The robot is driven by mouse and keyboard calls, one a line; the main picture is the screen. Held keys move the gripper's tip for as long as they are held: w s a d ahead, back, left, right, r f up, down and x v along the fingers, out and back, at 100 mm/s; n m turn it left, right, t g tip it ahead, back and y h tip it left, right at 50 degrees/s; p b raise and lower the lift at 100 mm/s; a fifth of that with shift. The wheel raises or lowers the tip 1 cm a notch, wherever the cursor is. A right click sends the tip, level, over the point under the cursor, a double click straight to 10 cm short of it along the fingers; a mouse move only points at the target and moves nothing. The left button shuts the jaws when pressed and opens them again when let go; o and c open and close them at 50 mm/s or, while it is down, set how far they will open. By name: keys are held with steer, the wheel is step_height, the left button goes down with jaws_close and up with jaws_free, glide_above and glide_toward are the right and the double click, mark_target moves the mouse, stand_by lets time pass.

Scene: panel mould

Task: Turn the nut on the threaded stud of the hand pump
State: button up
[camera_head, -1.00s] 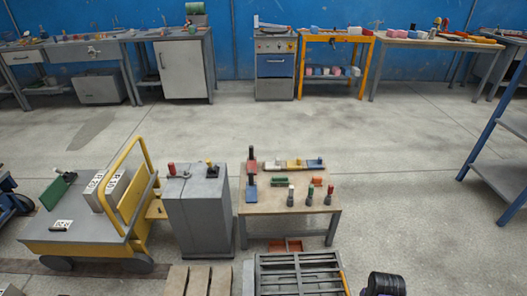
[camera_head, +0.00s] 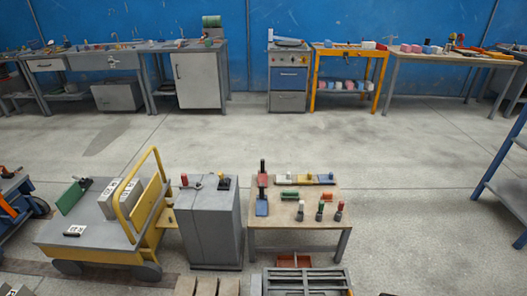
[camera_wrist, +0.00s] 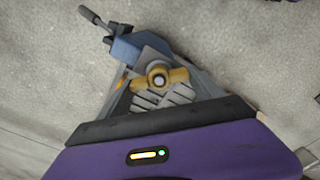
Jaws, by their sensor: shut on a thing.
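In the wrist view, a brass-coloured nut with two side wings (camera_wrist: 178,76) sits around a pale round stud end (camera_wrist: 158,81), seen nearly end-on. My gripper (camera_wrist: 160,92) is at the nut, with grey ribbed finger surfaces close below its wings; it is shut on the nut. The fingers hide part of what lies beneath. A blue-grey body with a dark lever handle, seemingly the hand pump (camera_wrist: 124,48), reaches out to the upper left. My gripper is not seen in the head view, and I cannot pick out the pump there.
In the head view, a grey cabinet (camera_head: 212,230) and a low work table (camera_head: 265,225) with small parts stand in front. A yellow-handled cart (camera_head: 80,243) is at left, a blue shelf (camera_head: 497,190) at right. Open floor (camera_head: 300,140) lies before the back benches.

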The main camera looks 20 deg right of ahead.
steer(key=shift+s+m, duration=0.1)
steer(key=shift+m, duration=0.5)
steer(key=shift+d+m+p, duration=0.1)
steer(key=shift+m+p, duration=0.45)
steer(key=shift+m, duration=1.15)
steer(key=shift+r+m+p, duration=0.1)
steer(key=shift+m+p, duration=0.25)
steer(key=shift+m, duration=0.45)
steer(key=shift+d+m, duration=0.1)
steer(key=shift+m, duration=0.8)
